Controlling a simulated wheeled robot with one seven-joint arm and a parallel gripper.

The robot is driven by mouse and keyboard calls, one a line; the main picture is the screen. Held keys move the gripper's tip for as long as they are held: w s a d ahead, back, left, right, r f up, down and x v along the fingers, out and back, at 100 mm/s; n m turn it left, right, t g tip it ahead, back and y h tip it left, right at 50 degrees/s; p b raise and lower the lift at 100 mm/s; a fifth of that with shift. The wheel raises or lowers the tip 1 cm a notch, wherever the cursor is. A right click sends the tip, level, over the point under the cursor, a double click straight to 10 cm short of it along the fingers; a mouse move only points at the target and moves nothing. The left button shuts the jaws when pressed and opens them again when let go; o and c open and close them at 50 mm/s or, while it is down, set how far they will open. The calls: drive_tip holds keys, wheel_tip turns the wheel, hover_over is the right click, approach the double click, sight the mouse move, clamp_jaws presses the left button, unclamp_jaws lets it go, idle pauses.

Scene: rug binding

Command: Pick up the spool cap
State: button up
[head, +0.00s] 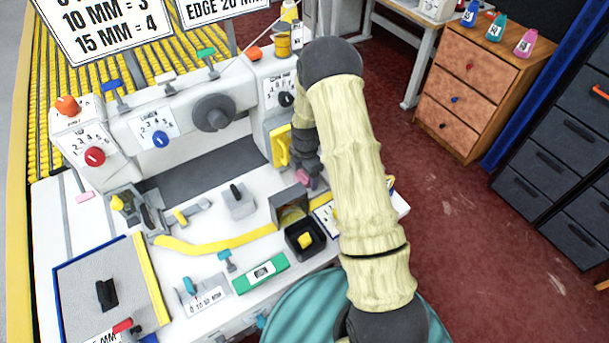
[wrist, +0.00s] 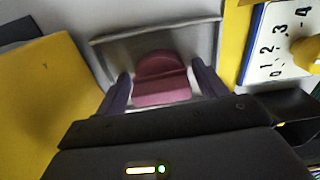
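A rounded pink-maroon piece with a raised ridge across it, which looks like the spool cap (wrist: 162,82), sits in front of a grey metal plate in the wrist view. My gripper (wrist: 163,86) has its two dark fingers spread on either side of this piece, very near its edges. I see no clear contact. In the head view my gripper (head: 309,166) points down at the right end of the white machine, and a small bit of pink (head: 303,178) shows by its fingers. My forearm hides what lies behind it.
A yellow block (head: 282,146) stands close to the left of my gripper, and a numbered card (wrist: 272,45) is to its right in the wrist view. A grey metal bracket (head: 290,205) and a black tray (head: 304,225) with a yellow piece stand just in front.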

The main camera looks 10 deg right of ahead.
drive_tip(key=c, duration=0.7)
wheel_tip(320, 180, up, 10)
drive_tip(key=shift+b, duration=0.75)
